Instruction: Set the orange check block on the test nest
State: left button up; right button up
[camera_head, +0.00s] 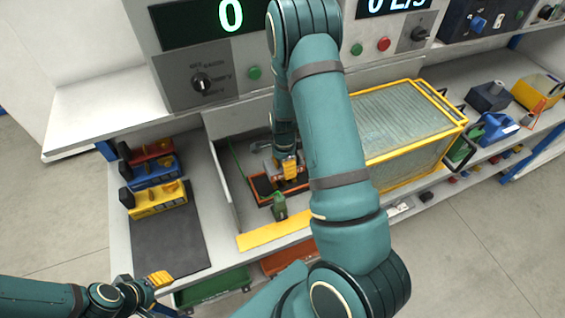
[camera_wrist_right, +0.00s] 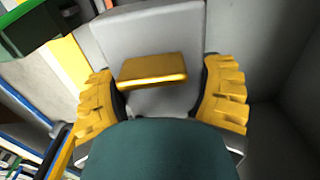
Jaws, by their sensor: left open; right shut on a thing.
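The orange check block (camera_wrist_right: 152,70) shows as a flat orange-yellow piece between the two yellow fingers of my right gripper (camera_wrist_right: 160,95) in the right wrist view. The gripper is shut on it. In the head view my right gripper (camera_head: 288,168) points down over a dark, orange-edged fixture (camera_head: 263,187), which looks like the test nest. The gripper partly hides the fixture. I cannot tell whether the block touches it. My left gripper (camera_head: 163,280) is open and empty at the lower left, in front of the bench.
A small green part (camera_head: 279,206) stands just in front of the fixture, close to my right gripper. A yellow strip (camera_head: 275,235) marks the bay's front edge. Red, blue and yellow tools (camera_head: 157,199) stand at left by a dark mat (camera_head: 168,240). A yellow-framed cage (camera_head: 410,120) stands at right.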

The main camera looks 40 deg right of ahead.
aim_at(283, 181)
jog(key=shift+f+b, duration=2.5)
jog(key=shift+f, duration=0.8)
jog(key=o, duration=1.2)
jog(key=shift+o, duration=0.2)
notch_tip(283, 181, up, 12)
jog(key=shift+w+f, duration=0.1)
